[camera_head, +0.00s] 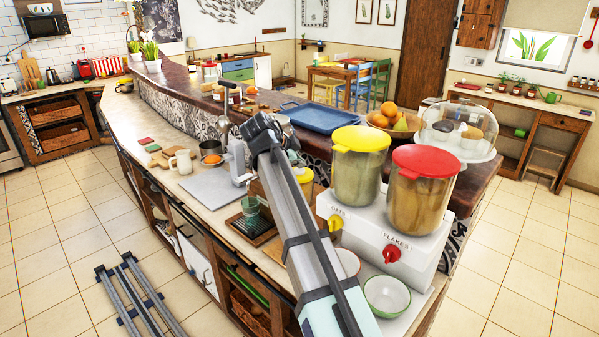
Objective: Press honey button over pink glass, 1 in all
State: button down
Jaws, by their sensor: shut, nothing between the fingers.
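My arm (307,232) reaches up across the counter from the bottom right, and its dark joint (262,128) is at the top. I cannot make out my gripper; the arm seems to hide it. I cannot pick out a pink glass or a honey button; part of the area behind the arm is hidden. A pale grey upright piece (237,160) rises above the glass, and I cannot tell what it belongs to.
Right of my arm stands a white dispenser (420,247) with an oats tub (358,165) and a flakes tub (423,190). A green-rimmed bowl (386,296) is in front. A blue tray (320,117), fruit bowl (393,121) and glass dome (458,130) sit behind.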

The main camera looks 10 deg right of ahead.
aim_at(298, 170)
jog(key=shift+f+b, duration=0.5)
jog(key=shift+f, duration=0.15)
dwell(0.8)
jog(key=shift+r, duration=0.15)
dwell(0.3)
jog(key=shift+r, duration=0.95)
jog(key=shift+r+p, duration=0.9)
jog(key=shift+r, duration=1.6)
jog(key=shift+f, duration=0.1)
